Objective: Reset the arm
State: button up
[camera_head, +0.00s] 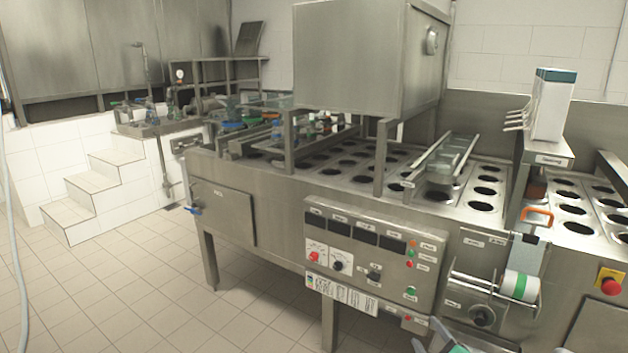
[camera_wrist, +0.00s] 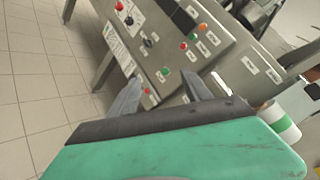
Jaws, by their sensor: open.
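My gripper (camera_wrist: 158,92) shows in the wrist view with its two grey fingers spread apart and nothing between them. Its body is green and black. In the head view only the tip of my gripper (camera_head: 432,335) shows at the bottom edge, right of the middle. It is in front of the cup filler (camera_head: 275,190), below its control panel (camera_head: 370,255). The panel, with its knobs and buttons, also shows beyond the fingers in the wrist view (camera_wrist: 170,35). I cannot tell how far the fingers are from the machine's front.
A roll with a green band (camera_head: 519,286) sticks out from the machine's front at the right. A red emergency button (camera_head: 611,286) is at the far right. White tiled steps (camera_head: 95,185) stand at the left. The tiled floor (camera_head: 130,290) at the left front is clear.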

jog(key=s+a+r+n+g+y+p, duration=0.1)
jog(key=a+r+n+g+y+p, duration=0.1)
jog(key=a+r+n+g, duration=0.3)
jog(key=a+r+n+y+p, duration=0.1)
jog(key=a+r+n+p, duration=0.2)
jog(key=a+n, duration=0.4)
jog(key=s+r+n+g+h+p, duration=0.1)
jog(key=s+r+n+g+p, duration=0.1)
jog(key=s+r+n, duration=0.2)
jog(key=s+a+r+n+g+h+p, duration=0.1)
jog(key=s+r+n+g+p, duration=0.1)
jog(key=s, duration=0.7)
jog(key=s+a+r+n+g+h+p, duration=0.1)
jog(key=s+r+n+g+h+p, duration=0.1)
jog(key=s+r+n, duration=0.3)
jog(key=s+n+g, duration=0.1)
jog(key=s, duration=0.1)
jog(key=shift+s+a+r+n+g, duration=0.15)
jog(key=shift+s+r+n+g, duration=0.15)
jog(key=shift+r+g, duration=0.1)
